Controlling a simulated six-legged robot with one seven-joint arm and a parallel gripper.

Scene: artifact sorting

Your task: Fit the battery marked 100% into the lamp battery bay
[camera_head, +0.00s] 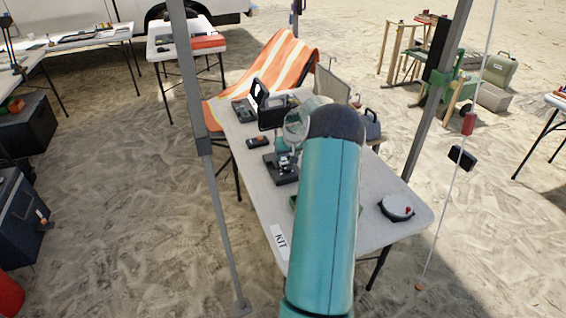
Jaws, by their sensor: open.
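My teal arm reaches over a white folding table marked "KIT" (280,240). My gripper (286,160) is small and partly hidden at the arm's far end, just above or in front of a dark device (281,175); it is open. I cannot tell whether it touches the device. A small dark item with a reddish part (257,142) lies behind and to the left of it. A black case with a raised frame (270,110) stands at the back of the table. No 100% mark is readable, and I cannot tell which item is the battery or the lamp.
A round white-topped device with a red knob (397,208) sits at the table's right front. A dark box (243,110) and a dark handled item (372,125) are at the back. Grey poles (205,150) stand on both sides.

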